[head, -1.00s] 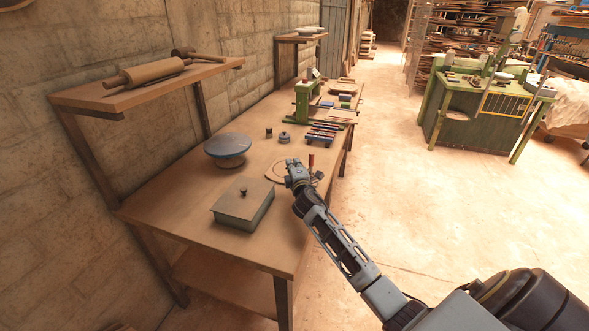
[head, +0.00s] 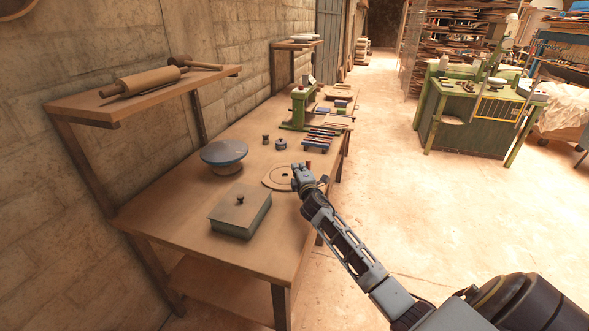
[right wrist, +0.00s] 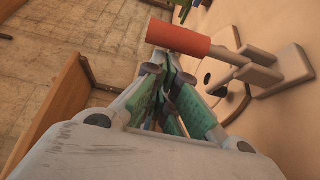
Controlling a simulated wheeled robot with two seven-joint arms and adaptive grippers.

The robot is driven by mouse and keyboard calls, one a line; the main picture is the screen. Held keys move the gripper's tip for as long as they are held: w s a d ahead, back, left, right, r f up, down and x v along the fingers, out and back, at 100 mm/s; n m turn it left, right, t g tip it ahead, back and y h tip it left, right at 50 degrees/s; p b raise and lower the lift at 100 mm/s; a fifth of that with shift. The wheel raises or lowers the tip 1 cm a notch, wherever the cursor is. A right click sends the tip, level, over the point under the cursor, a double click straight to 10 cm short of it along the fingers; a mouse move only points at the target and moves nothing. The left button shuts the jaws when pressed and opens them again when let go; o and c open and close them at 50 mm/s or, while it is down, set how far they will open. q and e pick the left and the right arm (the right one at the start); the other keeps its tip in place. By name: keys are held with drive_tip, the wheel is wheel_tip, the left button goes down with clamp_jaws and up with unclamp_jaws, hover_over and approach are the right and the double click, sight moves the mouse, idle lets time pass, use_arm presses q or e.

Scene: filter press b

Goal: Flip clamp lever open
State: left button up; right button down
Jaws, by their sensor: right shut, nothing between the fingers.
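The clamp lever has a red cylindrical handle (right wrist: 178,38), seen at the top of the right wrist view. Its pale arm runs right to a mount (right wrist: 275,72) on the round board. In the head view the red handle (head: 308,164) is a small spot beside my right gripper (head: 298,168). My right gripper is shut and empty; in the right wrist view its fingertips (right wrist: 172,62) are just below the handle. I cannot tell whether they touch it. The round board (head: 272,178) lies on the bench, partly hidden by my gripper. My left gripper is not in view.
On the bench (head: 175,225) are a lidded box (head: 240,212), a round turntable (head: 224,153), small pots (head: 281,143) and a green press (head: 299,108). A shelf with a rolling pin (head: 148,78) overhangs the left. Open floor lies to the right.

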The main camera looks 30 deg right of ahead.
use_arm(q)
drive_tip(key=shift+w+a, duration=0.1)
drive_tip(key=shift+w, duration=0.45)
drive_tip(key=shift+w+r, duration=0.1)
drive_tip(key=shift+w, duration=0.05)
use_arm(e)
drive_tip(key=shift+d, duration=0.1)
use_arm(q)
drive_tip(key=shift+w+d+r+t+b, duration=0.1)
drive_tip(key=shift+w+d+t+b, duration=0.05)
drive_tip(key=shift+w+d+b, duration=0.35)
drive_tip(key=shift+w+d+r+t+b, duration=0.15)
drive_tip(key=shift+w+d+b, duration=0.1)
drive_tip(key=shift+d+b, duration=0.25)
use_arm(e)
drive_tip(key=shift+s+d+m, duration=0.1)
drive_tip(key=shift+s+m, duration=0.1)
drive_tip(key=shift+m, duration=0.1)
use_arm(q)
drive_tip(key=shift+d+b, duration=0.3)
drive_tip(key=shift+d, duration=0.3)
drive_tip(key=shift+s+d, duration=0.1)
use_arm(e)
drive_tip(key=shift+s+d, duration=0.1)
